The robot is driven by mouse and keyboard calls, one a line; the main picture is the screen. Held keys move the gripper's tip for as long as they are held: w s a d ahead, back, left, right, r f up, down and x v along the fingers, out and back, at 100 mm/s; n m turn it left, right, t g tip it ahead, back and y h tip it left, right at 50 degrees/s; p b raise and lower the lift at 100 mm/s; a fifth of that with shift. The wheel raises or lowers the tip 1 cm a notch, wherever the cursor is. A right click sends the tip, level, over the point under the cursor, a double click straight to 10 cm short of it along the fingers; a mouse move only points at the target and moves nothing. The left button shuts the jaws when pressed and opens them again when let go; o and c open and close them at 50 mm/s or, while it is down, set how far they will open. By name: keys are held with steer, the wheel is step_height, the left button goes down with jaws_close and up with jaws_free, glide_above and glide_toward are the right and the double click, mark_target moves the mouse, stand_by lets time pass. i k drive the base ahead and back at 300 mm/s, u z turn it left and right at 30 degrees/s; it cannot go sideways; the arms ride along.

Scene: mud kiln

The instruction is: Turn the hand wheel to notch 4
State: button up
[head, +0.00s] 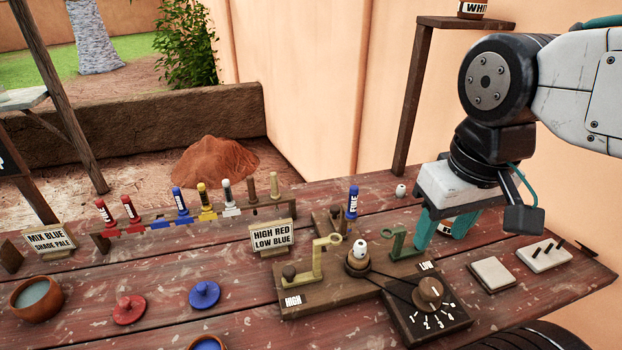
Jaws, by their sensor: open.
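The hand wheel (430,291) is a round brown knob on a dark plate (455,322) at the front right of the bench. White numbers run in an arc along its front side, and a pale mark shows on the knob. Which notch the mark points at is too small to tell. A dark belt runs from the wheel to a spindle (358,263) with a white top. My gripper (441,243) has teal fingers pointing down, open, above and behind the wheel, apart from it. A partly hidden labelled object shows between the fingers.
Left of the wheel is a wooden base with a HIGH label (293,301), a yellow lever (320,258) and a green lever (398,244). A blue-topped stick (352,202) stands behind. A pale square block (491,274) and a pegged block (544,255) lie right.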

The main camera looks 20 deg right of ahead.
mark_target(426, 297)
steer(key=u, duration=0.35)
steer(key=k, duration=1.1)
steer(key=z, duration=0.9)
steer(key=i, duration=0.5)
